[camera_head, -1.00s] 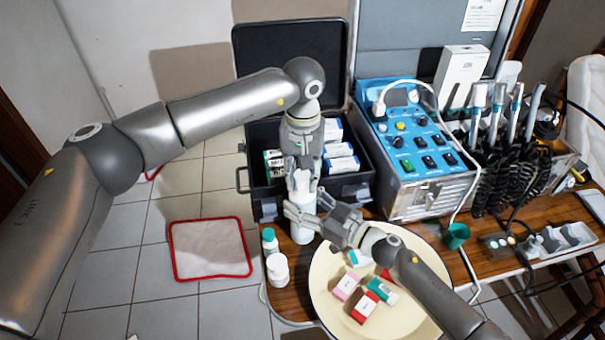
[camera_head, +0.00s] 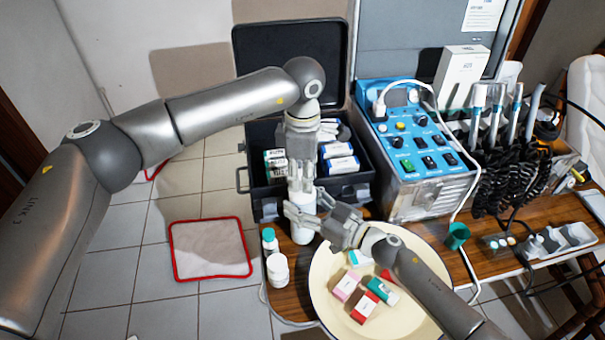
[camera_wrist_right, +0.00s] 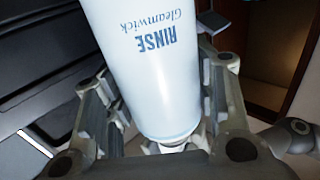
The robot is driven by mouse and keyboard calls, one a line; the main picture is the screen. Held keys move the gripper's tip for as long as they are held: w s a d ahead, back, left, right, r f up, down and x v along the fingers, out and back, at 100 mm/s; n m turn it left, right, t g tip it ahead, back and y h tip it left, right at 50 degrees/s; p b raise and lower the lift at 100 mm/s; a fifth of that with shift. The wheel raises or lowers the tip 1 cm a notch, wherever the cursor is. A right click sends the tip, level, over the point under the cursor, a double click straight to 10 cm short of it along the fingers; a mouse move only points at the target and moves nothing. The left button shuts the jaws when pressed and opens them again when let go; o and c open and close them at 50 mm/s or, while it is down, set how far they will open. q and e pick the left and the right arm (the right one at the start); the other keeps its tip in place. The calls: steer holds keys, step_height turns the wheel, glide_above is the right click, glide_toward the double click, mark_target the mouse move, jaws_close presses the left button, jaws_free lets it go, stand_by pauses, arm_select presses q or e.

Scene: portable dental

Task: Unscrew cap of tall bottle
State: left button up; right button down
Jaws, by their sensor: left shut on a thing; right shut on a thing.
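The tall white bottle (camera_head: 302,232) stands upright on the wooden table, near the black case. In the right wrist view, the bottle (camera_wrist_right: 150,70) shows blue "RINSE" lettering upside down. My right gripper (camera_head: 307,218) is shut around the bottle's body from the right, with a finger on each side. My left gripper (camera_head: 302,185) points straight down from above and is shut on the top of the bottle. Its fingers hide the cap, so I cannot see whether the cap is loose.
A teal-capped bottle (camera_head: 270,241) and a white jar (camera_head: 278,270) stand close left. A cream plate (camera_head: 325,285) with small boxes lies under my right forearm. The open black case (camera_head: 345,190) and blue control unit (camera_head: 405,125) are behind. Cables hang at right.

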arm_select(q)
steer(key=n, duration=2.5)
steer(key=shift+r, duration=0.25)
steer(key=shift+r, duration=0.9)
steer(key=shift+r, duration=0.1)
